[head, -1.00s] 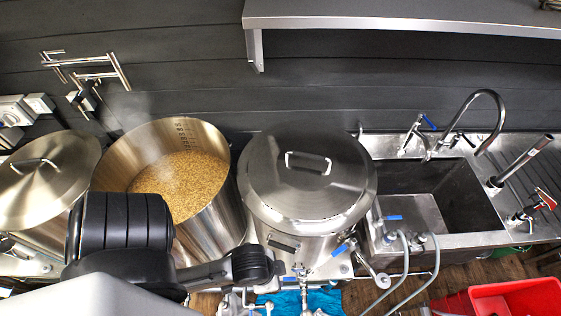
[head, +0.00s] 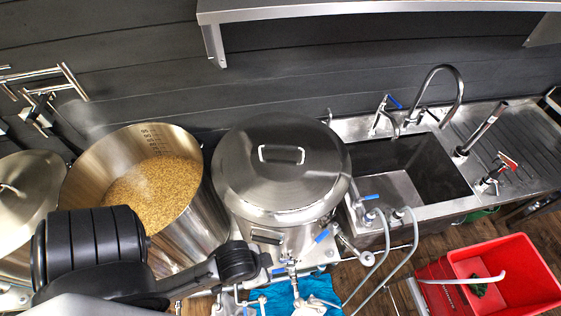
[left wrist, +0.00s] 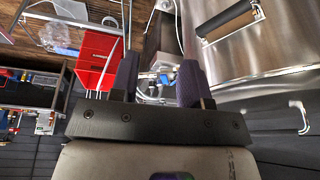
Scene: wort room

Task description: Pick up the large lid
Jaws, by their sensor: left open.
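A large round steel lid (head: 237,175) lies flat on the middle kettle (head: 285,240) in the head view. Its bright loop handle (head: 281,154) stands at the lid's centre. My left arm comes in from the lower left, in front of the kettles; its gripper cannot be made out clearly in the head view. In the left wrist view my left gripper (left wrist: 157,82) is open with nothing between its dark fingers. The kettle wall with its side handle (left wrist: 230,22) is right of the fingers, and a loop handle (left wrist: 300,117) shows farther right. My right gripper is out of view.
Left of the lidded kettle stands an open kettle of grain (head: 155,190), then another lid (head: 30,190) at the left edge. A sink (head: 410,175) with taps is at the right. A red bucket (head: 510,265) stands low right. A shelf (head: 370,10) overhangs behind.

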